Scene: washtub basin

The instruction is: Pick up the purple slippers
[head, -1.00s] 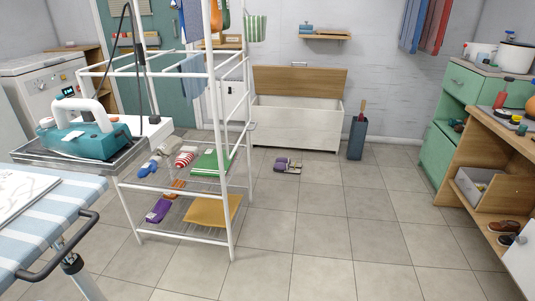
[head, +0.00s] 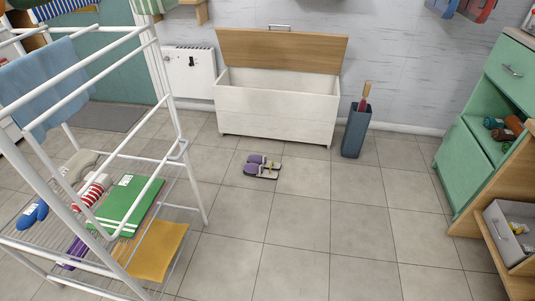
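The pair of purple slippers (head: 262,167) lies on the grey tiled floor near the middle of the head view. The two slippers sit side by side, with pale straps or soles showing. They are in front of the white chest and apart from it. Neither of my grippers is in view.
A white drying rack (head: 178,152) with cloths and folded items stands at left. The white chest (head: 275,114) has its wooden lid open. A dark bin (head: 356,131) stands right of it. A green cabinet (head: 462,160) is at right. The floor (head: 310,225) between is clear.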

